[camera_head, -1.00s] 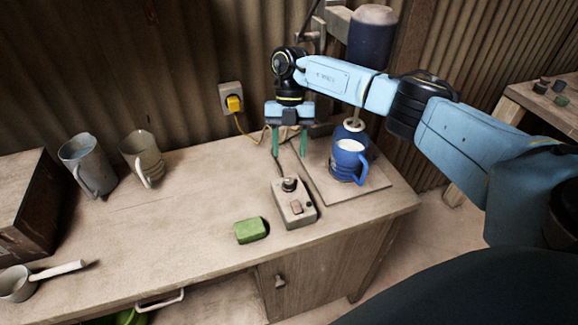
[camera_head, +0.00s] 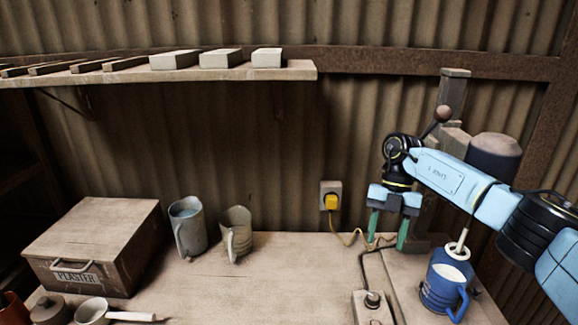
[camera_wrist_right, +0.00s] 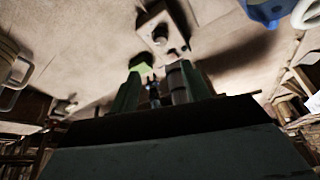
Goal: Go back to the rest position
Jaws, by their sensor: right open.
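My right gripper (camera_head: 387,230) is open and empty, with its green fingers pointing down above the bench behind the small switch box. The green fingers also show in the right wrist view (camera_wrist_right: 160,88). The right arm comes in from the right edge, passing above a blue mug (camera_head: 447,285) with pale contents. The mug stands on the base of the press at the right, under its plunger. My left gripper is in neither view.
A switch box (camera_head: 366,306) with a cable sits left of the mug. A yellow plug (camera_head: 331,202) is in the wall socket. Two jugs (camera_head: 187,230) and a plaster box (camera_head: 95,245) stand at left. A shelf (camera_head: 290,70) holds pale blocks. The bench middle is clear.

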